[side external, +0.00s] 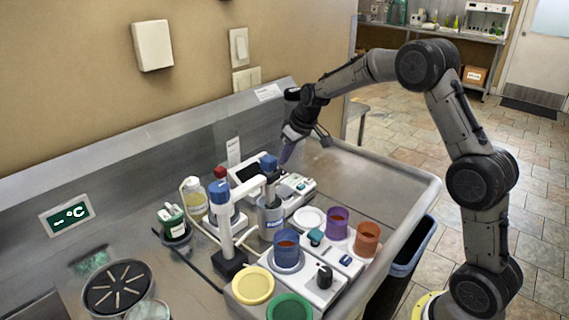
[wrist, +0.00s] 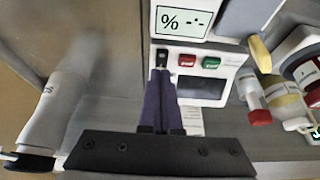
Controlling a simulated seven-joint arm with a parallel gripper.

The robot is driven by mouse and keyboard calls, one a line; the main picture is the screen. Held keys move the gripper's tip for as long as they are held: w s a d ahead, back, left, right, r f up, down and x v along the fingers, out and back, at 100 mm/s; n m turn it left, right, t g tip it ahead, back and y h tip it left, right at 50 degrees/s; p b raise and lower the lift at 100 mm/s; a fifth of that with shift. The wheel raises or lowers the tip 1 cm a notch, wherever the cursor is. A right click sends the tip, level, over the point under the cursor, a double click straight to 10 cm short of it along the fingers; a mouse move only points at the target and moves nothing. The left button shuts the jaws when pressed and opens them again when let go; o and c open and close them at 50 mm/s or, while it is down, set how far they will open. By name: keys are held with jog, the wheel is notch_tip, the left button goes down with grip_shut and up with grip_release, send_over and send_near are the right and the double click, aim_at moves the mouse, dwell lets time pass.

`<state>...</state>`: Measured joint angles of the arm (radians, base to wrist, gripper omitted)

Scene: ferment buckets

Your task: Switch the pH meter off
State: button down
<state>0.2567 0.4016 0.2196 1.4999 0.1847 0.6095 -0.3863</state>
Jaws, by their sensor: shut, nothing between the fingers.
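In the wrist view a white meter (wrist: 235,62) lies below my gripper. It has a pale display (wrist: 182,22) reading "% -.-", a small black switch (wrist: 162,57), a red button (wrist: 187,60) and a green button (wrist: 211,63). No pH label is readable on it. My gripper (wrist: 161,75) is shut and empty, its dark purple fingertips just beside the black switch; I cannot tell whether they touch. In the side view my gripper (side external: 284,158) points down at the back of the bench, above a white meter (side external: 296,187) with a grey display.
A blue-capped pump or stirrer (side external: 269,163) and a red-capped stand (side external: 221,185) are close by on the left. Blue (side external: 287,246), purple (side external: 336,223) and orange (side external: 367,238) buckets stand in front. The bench's right side (side external: 375,180) is clear. A white cylinder (wrist: 55,115) stands left in the wrist view.

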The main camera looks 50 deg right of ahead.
jog(key=s+a+r+n+t, duration=0.15)
jog(key=s+r, duration=0.25)
jog(key=r, duration=0.5)
jog(key=s+a+r+m, duration=0.1)
jog(key=s+a+r, duration=0.25)
jog(key=r, duration=0.55)
jog(key=s+a+r+n, duration=0.1)
jog(key=s+a, duration=0.1)
jog(key=s, duration=0.4)
jog(key=s+a+r, duration=0.2)
jog(key=s+a, duration=0.1)
jog(key=s, duration=0.3)
jog(key=s+a+f, duration=0.1)
jog(key=s+f, duration=0.4)
jog(key=s, duration=0.4)
jog(key=s+f+m, duration=0.1)
jog(key=s+f, duration=0.5)
jog(key=s, duration=0.3)
jog(key=shift+s+a+f+g, duration=0.2)
jog(key=shift+a+g, duration=0.2)
jog(key=shift+g, duration=0.05)
